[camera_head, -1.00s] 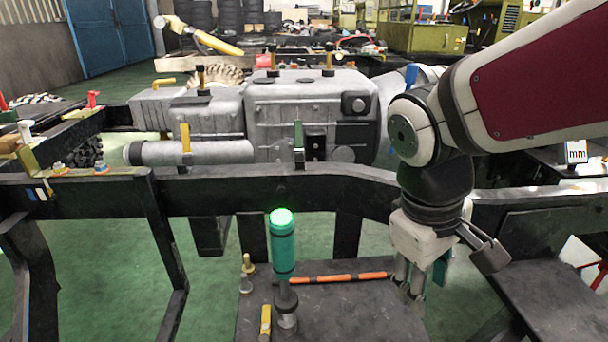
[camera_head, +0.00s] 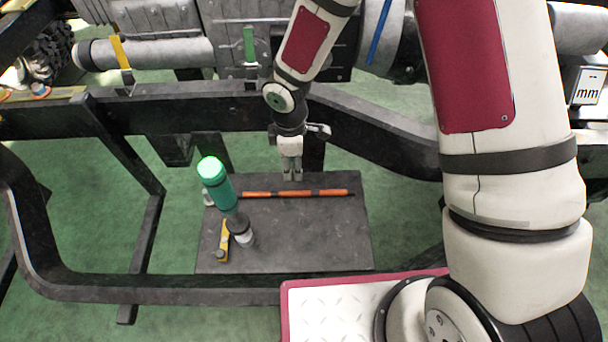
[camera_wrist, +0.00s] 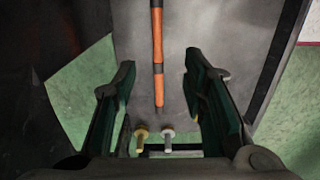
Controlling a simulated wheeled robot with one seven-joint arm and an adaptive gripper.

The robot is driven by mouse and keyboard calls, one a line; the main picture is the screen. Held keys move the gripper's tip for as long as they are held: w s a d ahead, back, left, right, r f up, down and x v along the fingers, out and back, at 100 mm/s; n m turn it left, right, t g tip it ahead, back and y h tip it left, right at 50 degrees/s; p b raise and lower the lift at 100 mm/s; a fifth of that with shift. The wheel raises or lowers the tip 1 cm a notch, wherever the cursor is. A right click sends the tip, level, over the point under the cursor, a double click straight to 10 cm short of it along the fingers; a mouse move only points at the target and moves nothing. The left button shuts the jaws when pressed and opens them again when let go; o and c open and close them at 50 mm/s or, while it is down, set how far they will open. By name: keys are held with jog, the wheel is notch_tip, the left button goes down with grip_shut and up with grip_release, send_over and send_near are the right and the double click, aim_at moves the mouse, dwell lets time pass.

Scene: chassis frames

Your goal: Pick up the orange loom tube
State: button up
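The orange loom tube (camera_head: 295,193) is thin, with dark bands, and lies flat across the back part of a dark board (camera_head: 300,235). In the wrist view the tube (camera_wrist: 158,60) runs up the picture, ahead of the fingertips and between their lines. My gripper (camera_head: 291,176) hangs just behind the middle of the tube in the head view. In the wrist view my gripper (camera_wrist: 155,85) has its two fingers wide apart with nothing between them. How far the fingertips are above the board is hard to tell.
A green-topped cylindrical lamp (camera_head: 217,185) stands on the board's left, with a yellow-handled item (camera_head: 223,243) beside it. A black chassis rail (camera_head: 200,124) runs behind the board. Two small bolt-like pieces (camera_wrist: 154,138) show low in the wrist view. The board's front right is clear.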

jog(key=f, duration=0.2)
jog(key=b, duration=0.3)
send_over(295, 192)
jog(key=f, duration=0.7)
jog(key=shift+s+a+f, duration=0.2)
jog(key=shift+f, duration=0.05)
jog(key=f+b, duration=0.1)
jog(key=f, duration=0.1)
jog(key=f+b, duration=0.1)
jog(key=f, duration=0.2)
jog(key=shift+w+d+f, duration=0.1)
jog(key=shift+w+d, duration=0.1)
grip_shut()
